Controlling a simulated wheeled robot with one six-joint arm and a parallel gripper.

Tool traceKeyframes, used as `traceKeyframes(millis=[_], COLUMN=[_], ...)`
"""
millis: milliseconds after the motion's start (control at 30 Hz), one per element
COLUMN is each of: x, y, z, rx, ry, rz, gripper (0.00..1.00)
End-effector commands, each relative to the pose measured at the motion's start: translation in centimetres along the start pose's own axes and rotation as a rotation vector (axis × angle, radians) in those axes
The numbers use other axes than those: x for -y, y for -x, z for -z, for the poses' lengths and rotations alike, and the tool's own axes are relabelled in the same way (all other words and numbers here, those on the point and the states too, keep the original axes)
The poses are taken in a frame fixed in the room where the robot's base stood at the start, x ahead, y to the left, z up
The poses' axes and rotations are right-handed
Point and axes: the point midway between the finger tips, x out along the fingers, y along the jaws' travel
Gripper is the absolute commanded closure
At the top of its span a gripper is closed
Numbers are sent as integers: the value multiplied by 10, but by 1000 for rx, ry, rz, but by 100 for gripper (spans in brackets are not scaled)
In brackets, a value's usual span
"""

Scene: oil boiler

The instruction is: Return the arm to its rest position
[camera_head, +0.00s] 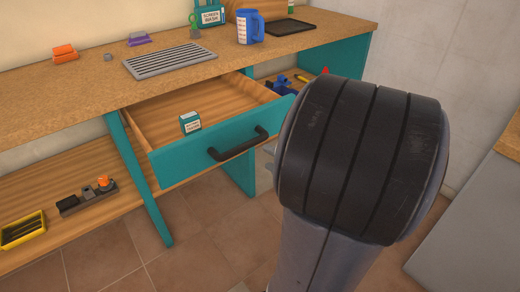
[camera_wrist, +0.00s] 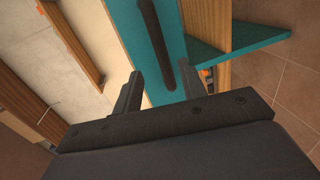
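My arm (camera_head: 360,160) fills the right-centre of the head view as a thick dark joint on a grey link. It hides my gripper there. In the wrist view my gripper (camera_wrist: 160,88) shows two dark fingers standing apart with nothing held between them. The dark drawer handle (camera_wrist: 154,40) lies beyond the fingertips, roughly in line with the gap. I cannot tell the exact distance.
The teal drawer (camera_head: 215,143) stands open under the workbench, with a small teal-and-white box (camera_head: 190,122) inside. A blue jug (camera_head: 250,27) and a grey vent grille (camera_head: 170,61) are on the bench top. A grey cabinet (camera_head: 470,230) stands at right. Tiled floor lies below.

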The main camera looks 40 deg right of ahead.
Motion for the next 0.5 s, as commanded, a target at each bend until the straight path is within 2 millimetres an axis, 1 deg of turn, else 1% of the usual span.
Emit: traceKeyframes(millis=[133,233,500], x=[0,1,2], y=[-6,-15,-50], z=[0,0,1], rx=[-1,-3,-5], ry=[1,2,2], rz=[-1,0,-1], gripper=[60,60,60])
